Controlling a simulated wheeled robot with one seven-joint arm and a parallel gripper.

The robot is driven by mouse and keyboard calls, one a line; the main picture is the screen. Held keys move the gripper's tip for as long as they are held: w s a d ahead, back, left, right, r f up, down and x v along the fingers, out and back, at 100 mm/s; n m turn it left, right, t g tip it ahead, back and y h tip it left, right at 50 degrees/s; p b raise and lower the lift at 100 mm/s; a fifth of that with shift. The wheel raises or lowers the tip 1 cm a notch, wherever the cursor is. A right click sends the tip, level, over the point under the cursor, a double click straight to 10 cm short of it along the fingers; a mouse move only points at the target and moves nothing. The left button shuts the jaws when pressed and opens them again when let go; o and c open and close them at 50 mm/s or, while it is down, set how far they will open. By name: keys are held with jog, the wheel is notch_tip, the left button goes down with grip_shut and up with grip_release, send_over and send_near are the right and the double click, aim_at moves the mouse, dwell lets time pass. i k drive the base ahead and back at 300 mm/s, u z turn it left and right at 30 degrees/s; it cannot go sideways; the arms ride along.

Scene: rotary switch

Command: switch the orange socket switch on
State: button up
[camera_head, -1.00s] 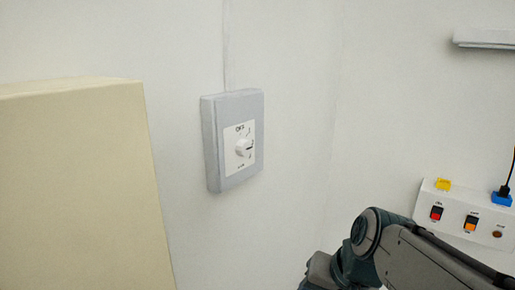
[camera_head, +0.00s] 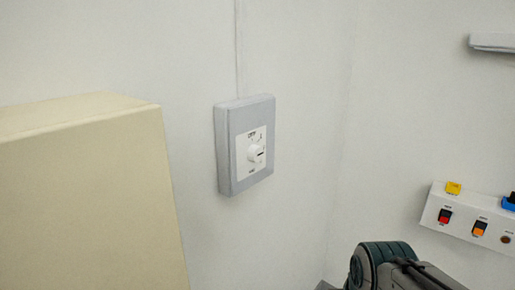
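The orange switch (camera_head: 479,229) is on the front of a white socket panel (camera_head: 459,216) at the right of the head view, beside a red switch (camera_head: 444,216). It is too small to tell its on or off position. My dark grey arm enters at the bottom right, below and left of the panel. My gripper is outside the frame, so its fingers cannot be seen.
A beige cabinet (camera_head: 90,205) fills the left. A yellow plug (camera_head: 453,188) and a blue plug (camera_head: 509,202) sit on the panel's top. A grey ledge (camera_head: 493,42) juts out at upper right.

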aim_at(480, 227)
jog(key=k, duration=0.5)
jog(key=z, duration=0.45)
jog(key=i, duration=0.35)
jog(key=z, duration=0.8)
jog(key=k, duration=0.65)
jog(key=u, duration=0.3)
jog(key=i, duration=0.45)
jog(key=u, duration=0.55)
jog(key=i, duration=0.85)
jog(key=z, duration=0.05)
